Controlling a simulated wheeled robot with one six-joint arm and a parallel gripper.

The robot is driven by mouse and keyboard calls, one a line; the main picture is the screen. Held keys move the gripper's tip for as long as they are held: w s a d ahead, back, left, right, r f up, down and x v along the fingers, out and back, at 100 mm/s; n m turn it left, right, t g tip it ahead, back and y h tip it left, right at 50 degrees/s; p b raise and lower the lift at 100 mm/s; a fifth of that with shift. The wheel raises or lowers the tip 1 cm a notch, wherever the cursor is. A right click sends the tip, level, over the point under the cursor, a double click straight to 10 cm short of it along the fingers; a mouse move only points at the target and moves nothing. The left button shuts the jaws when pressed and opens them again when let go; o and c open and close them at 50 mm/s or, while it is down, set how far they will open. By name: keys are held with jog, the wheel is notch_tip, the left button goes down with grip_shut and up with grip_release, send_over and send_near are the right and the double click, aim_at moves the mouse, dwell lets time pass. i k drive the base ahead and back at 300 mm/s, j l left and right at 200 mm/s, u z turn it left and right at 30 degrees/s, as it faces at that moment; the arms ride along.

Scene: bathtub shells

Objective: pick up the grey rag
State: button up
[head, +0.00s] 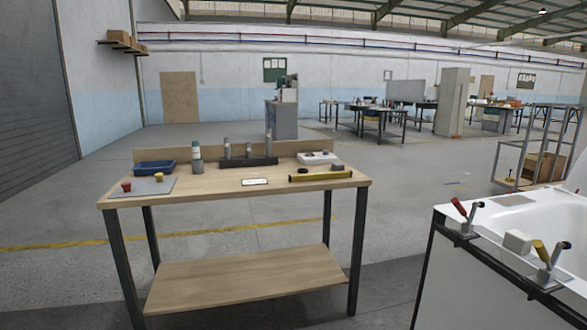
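I cannot pick out the grey rag for certain. A small flat grey-brown patch (516,200) lies on the far rim of the white bathtub shell (460,272) at the right; it may be cloth, but it is too small to tell. My gripper is not in view.
The bench also holds a blue tray (154,167), a dark rack (248,162) with upright cylinders, a yellow level (320,176) and a white item (317,157). Toggle clamps (549,266) and a pale block (517,241) sit along the tub edge. Floor between bench and tub is clear.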

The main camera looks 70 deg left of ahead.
aim_at(336, 166)
jog(key=u, duration=2.05)
jog(key=z, duration=2.35)
jog(key=u, duration=2.35)
jog(key=i+j, duration=0.15)
jog(key=i, duration=0.25)
jog(key=i+j, duration=0.15)
jog(key=i, duration=0.2)
